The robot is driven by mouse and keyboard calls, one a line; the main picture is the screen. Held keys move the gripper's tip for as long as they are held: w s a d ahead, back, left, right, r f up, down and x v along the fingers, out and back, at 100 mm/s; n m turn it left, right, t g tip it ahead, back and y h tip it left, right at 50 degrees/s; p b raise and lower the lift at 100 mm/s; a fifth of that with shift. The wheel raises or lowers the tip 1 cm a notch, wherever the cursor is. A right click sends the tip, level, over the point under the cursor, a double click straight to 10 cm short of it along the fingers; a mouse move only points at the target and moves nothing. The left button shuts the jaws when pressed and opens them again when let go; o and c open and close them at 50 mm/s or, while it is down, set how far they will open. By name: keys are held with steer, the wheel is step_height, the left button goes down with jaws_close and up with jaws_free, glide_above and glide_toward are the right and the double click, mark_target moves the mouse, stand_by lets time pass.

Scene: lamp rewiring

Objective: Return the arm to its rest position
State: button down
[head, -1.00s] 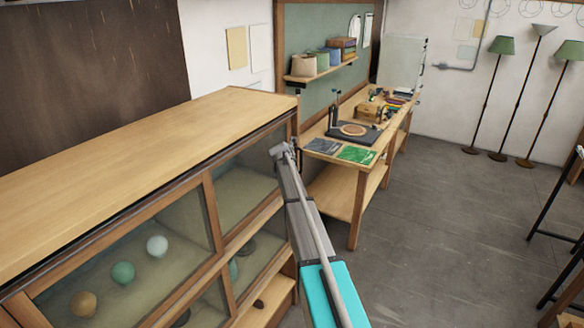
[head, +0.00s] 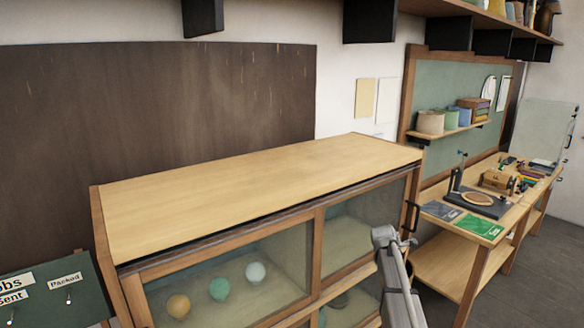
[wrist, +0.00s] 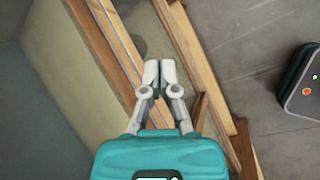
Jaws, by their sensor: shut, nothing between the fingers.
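My gripper (wrist: 159,73) shows in the wrist view with its two pale grey fingers together and nothing between them. It hangs over the wooden frame of the glass-fronted cabinet (head: 260,185), beside that cabinet's glass panes. In the head view, part of my grey arm shows at the lower right, in front of the cabinet's right end. I cannot make out the fingers there. The cabinet has a bare wooden top. An amber bulb (head: 178,306), a green bulb (head: 219,289) and a pale bulb (head: 255,272) sit behind its glass.
A workbench (head: 450,268) stands at the right with a round wooden piece, mats and tools on it. A wall shelf (head: 450,130) holds pots. A dark green board (head: 60,285) with labels stands at lower left.

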steer(key=s+a+f+m+g+y+b, duration=0.1)
steer(key=s+a+f+m+b, duration=0.3)
steer(key=s, duration=0.7)
steer(key=s+a+f+m+g+y+b, duration=0.1)
steer(key=s+a+f+m+g+b, duration=0.1)
steer(key=s+a+f+m+b, duration=0.2)
steer(key=s+a+f+m+g+y+b, duration=0.1)
steer(key=s+a+f+m+b, duration=0.3)
steer(key=s, duration=1.4)
steer(key=a+f+m+y, duration=0.1)
steer(key=a+f+m, duration=0.3)
steer(key=a+m, duration=0.2)
steer(key=shift+s+a+f+m+g+b, duration=0.15)
steer(key=shift+s+f+m+g+b, duration=0.1)
steer(key=shift+s+m+g+b, duration=0.2)
